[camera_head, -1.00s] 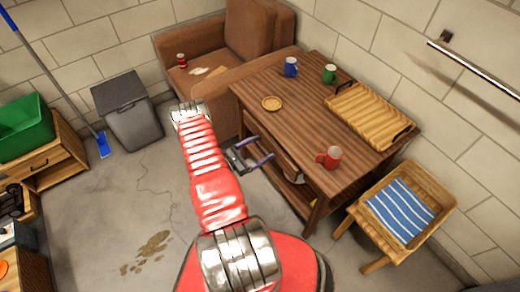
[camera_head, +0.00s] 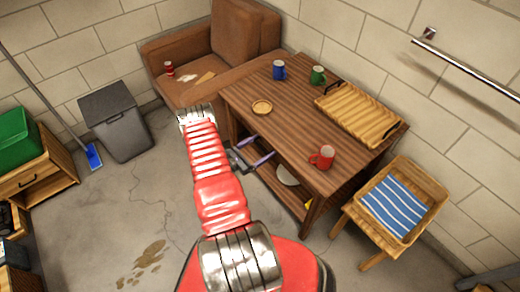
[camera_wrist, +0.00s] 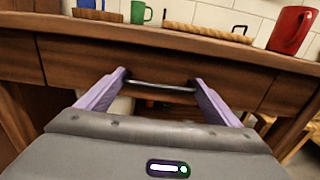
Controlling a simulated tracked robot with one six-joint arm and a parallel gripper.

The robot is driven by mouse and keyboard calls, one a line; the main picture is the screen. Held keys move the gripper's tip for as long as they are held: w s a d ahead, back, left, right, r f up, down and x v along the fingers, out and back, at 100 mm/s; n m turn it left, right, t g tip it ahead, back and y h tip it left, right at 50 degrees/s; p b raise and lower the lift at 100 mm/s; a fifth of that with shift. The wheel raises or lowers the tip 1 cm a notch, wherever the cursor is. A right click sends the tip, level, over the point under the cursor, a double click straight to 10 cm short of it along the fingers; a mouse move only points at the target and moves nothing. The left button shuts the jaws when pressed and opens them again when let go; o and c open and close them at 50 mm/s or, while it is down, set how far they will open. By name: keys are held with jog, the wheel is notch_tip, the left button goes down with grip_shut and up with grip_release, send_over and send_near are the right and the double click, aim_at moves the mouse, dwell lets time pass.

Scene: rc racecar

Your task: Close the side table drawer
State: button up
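The wooden side table (camera_head: 295,125) stands right of my arm in the head view. In the wrist view, its drawer front (camera_wrist: 150,65) sits under the tabletop edge and looks about level with the panels beside it. A dark bar handle (camera_wrist: 162,88) spans the space between my two purple fingers. My gripper (camera_wrist: 160,78) is open, its fingertips close to the drawer front; contact cannot be told. In the head view, my gripper (camera_head: 265,147) is at the table's near side, and the drawer front is mostly hidden.
A red mug (camera_head: 322,158), blue mug (camera_head: 279,70), green mug (camera_head: 317,75) and wooden tray (camera_head: 360,115) stand on the tabletop. A stool (camera_head: 430,195) is at the right, an armchair (camera_head: 160,50) behind. Open floor lies left of my arm.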

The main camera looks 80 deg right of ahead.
jog(key=o, duration=0.3)
jog(key=shift+d+r, duration=0.1)
jog(key=shift+d, duration=0.15)
jog(key=shift+o, duration=0.2)
jog(key=shift+s, duration=0.1)
jog(key=shift+a, duration=0.1)
jog(key=shift+a, duration=0.15)
jog(key=v, duration=1.4)
jog(key=shift+w, duration=0.2)
jog(key=shift+d, duration=0.2)
